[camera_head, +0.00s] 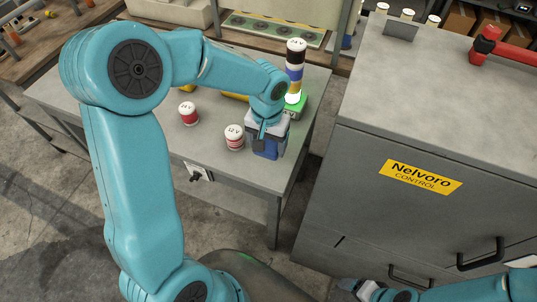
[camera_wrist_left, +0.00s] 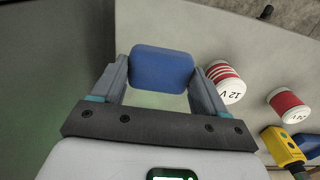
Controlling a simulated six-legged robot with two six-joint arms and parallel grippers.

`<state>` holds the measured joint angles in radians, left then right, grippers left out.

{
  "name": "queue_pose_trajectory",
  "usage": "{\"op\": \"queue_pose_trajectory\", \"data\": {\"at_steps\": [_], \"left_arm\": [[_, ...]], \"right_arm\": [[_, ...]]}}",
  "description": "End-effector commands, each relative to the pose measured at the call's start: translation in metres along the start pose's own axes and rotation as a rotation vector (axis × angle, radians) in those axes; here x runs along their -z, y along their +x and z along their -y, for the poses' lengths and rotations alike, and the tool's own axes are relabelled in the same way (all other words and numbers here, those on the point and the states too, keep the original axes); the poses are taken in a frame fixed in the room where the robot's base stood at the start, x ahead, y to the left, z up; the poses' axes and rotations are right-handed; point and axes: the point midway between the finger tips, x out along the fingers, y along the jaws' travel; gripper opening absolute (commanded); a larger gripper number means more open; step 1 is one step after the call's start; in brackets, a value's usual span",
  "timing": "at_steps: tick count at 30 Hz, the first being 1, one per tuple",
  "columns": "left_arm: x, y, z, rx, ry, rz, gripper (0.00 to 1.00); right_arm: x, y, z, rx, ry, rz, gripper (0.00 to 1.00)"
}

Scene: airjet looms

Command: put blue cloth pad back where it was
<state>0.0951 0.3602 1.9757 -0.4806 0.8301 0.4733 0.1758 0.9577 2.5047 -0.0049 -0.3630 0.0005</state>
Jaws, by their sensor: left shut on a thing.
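The blue cloth pad (camera_wrist_left: 162,68) is between the two fingers of my left gripper (camera_wrist_left: 161,72) in the left wrist view, and the fingers touch its sides. In the head view my left gripper (camera_head: 267,147) points down over the front right part of the grey table (camera_head: 228,173), with the pad (camera_head: 268,153) partly hidden by the fingers. Whether the pad touches the tabletop cannot be told. My right gripper (camera_head: 358,287) shows only in part at the bottom edge of the head view, and its fingers are unclear.
Two red-and-white cans, one (camera_head: 234,138) close left of the gripper and one (camera_head: 188,113) farther left, stand on the table. A stack light (camera_head: 295,68) on a green-edged base stands behind. A yellow tool (camera_wrist_left: 284,147) lies nearby. A grey cabinet (camera_head: 430,135) stands right.

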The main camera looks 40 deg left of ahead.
Motion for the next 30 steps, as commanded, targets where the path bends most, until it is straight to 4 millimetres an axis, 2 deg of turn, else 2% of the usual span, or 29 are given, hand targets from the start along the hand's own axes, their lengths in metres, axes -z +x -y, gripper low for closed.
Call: {"op": "queue_pose_trajectory", "data": {"at_steps": [1,7,13,21,22,24,30], "left_arm": [[-0.001,0.009,0.0,0.0,-0.001,0.004,0.44],[0.002,0.029,-0.001,0.001,0.0,0.002,0.44],[0.002,0.061,-0.001,0.001,0.0,0.003,0.44],[0.004,0.067,-0.001,0.0,0.001,0.0,0.44],[0.004,0.067,-0.001,0.001,0.001,0.0,0.8],[0.004,0.067,-0.001,0.001,0.001,0.0,0.99],[0.004,0.067,-0.001,0.0,0.001,0.0,0.99]], "right_arm": [[0.0,-0.001,0.0,0.0,0.0,0.0,0.78],[0.0,-0.001,0.0,0.0,0.0,0.0,0.78],[0.0,-0.002,0.001,0.0,0.0,0.0,0.78],[0.0,-0.002,0.001,0.0,0.0,0.0,0.78],[0.0,-0.002,0.001,0.0,0.0,0.0,0.78],[0.0,-0.002,0.001,0.0,0.0,0.0,0.78],[0.0,-0.002,0.001,0.0,0.0,0.0,0.78]]}}
